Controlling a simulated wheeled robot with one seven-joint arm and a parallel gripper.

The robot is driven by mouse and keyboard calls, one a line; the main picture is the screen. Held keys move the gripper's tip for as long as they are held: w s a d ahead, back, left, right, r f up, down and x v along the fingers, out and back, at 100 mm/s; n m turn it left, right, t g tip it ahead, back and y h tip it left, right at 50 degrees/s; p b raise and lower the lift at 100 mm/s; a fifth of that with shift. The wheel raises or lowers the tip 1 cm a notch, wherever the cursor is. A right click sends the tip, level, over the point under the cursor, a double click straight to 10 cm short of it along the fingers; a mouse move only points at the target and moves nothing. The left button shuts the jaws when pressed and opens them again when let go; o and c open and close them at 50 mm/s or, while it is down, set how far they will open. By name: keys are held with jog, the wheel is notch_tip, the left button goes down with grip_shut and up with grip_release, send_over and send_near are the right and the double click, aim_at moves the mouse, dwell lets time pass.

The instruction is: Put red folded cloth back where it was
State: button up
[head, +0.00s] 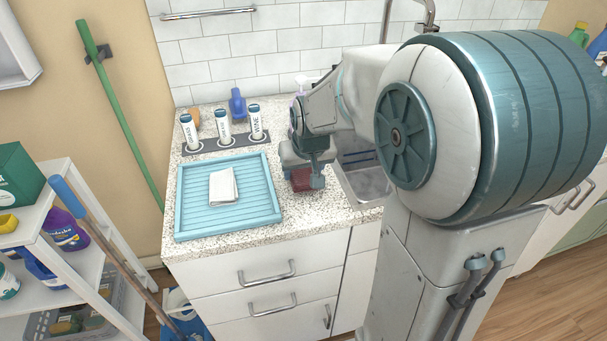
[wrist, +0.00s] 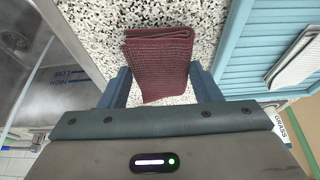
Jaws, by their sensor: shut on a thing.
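The red folded cloth (wrist: 158,62) sits between the two fingers of my gripper (wrist: 161,82) in the wrist view, over the speckled counter. My gripper (head: 305,177) is shut on it. In the head view the cloth (head: 301,181) is partly hidden by the gripper, between the blue tray (head: 190,222) and the sink (head: 364,183). I cannot tell whether the cloth touches the counter. A white folded cloth (head: 223,186) lies on the ribbed blue tray to the left.
The faucet (head: 428,16) rises behind the sink. Bare counter (head: 235,241) shows in front of the tray. A shelf unit (head: 88,272) stands at left.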

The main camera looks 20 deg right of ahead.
jog(key=shift+f, duration=0.9)
jog(key=shift+f, duration=0.2)
jog(key=o, duration=1)
